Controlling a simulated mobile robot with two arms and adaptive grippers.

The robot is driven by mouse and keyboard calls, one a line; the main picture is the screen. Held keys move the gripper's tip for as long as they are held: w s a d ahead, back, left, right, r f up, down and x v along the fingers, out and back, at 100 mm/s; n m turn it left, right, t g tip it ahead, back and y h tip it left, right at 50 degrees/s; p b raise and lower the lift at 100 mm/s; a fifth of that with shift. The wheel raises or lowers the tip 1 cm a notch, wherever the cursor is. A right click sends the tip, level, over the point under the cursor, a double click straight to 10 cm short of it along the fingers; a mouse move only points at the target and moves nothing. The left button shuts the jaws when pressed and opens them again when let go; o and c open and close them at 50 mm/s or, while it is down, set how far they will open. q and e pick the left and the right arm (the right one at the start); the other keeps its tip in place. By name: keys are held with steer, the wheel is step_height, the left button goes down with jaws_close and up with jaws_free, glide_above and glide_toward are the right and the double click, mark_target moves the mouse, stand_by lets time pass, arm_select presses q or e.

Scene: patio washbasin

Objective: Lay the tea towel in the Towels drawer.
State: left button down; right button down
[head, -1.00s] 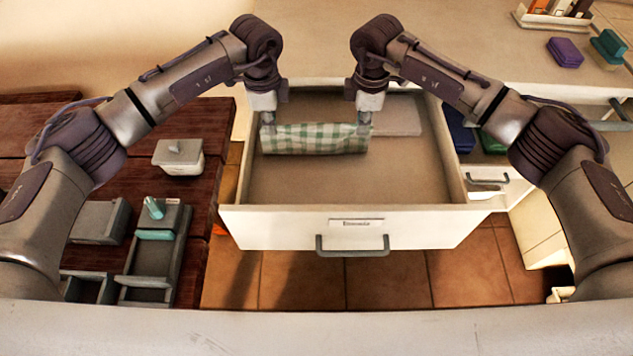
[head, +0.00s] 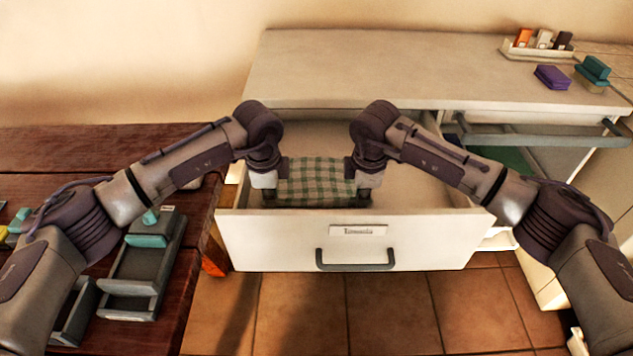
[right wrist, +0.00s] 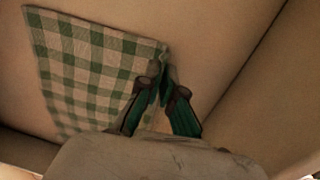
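The tea towel (head: 318,182), green and cream checked, is spread low inside the open Towels drawer (head: 300,228), close behind its front panel. The label (head: 358,230) on the panel is blurred. My left gripper (head: 268,197) is at the towel's left edge and appears shut on it; its fingertips are partly hidden. My right gripper (head: 364,194) is at the right edge. In the right wrist view, its fingers (right wrist: 164,80) are closed together on a corner of the towel (right wrist: 90,70). The rest of the towel looks nearly flat there, over the drawer floor (right wrist: 215,35).
A second drawer (head: 535,135) stands open at the right. The countertop (head: 370,70) holds a purple block (head: 552,77), teal sponges (head: 592,72) and a small rack (head: 537,45). A wooden table (head: 185,290) with grey trays (head: 140,270) is at the left.

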arm_select(q)
steer(key=c, duration=1)
jaws_free()
steer(key=shift+c, duration=0.2)
arm_select(e)
steer(key=c, duration=1)
jaws_free()
steer(key=shift+c, duration=0.2)
arm_select(q)
steer(key=shift+r, duration=0.25)
arm_select(e)
steer(key=shift+s+r, duration=0.1)
steer(key=shift+r, duration=0.15)
arm_select(q)
steer(key=s+r, duration=0.6)
steer(key=r, duration=0.2)
steer(key=shift+r, duration=0.3)
arm_select(e)
steer(key=s+r, duration=0.6)
steer(key=r, duration=0.2)
steer(key=shift+r, duration=0.3)
steer(key=shift+w, duration=0.1)
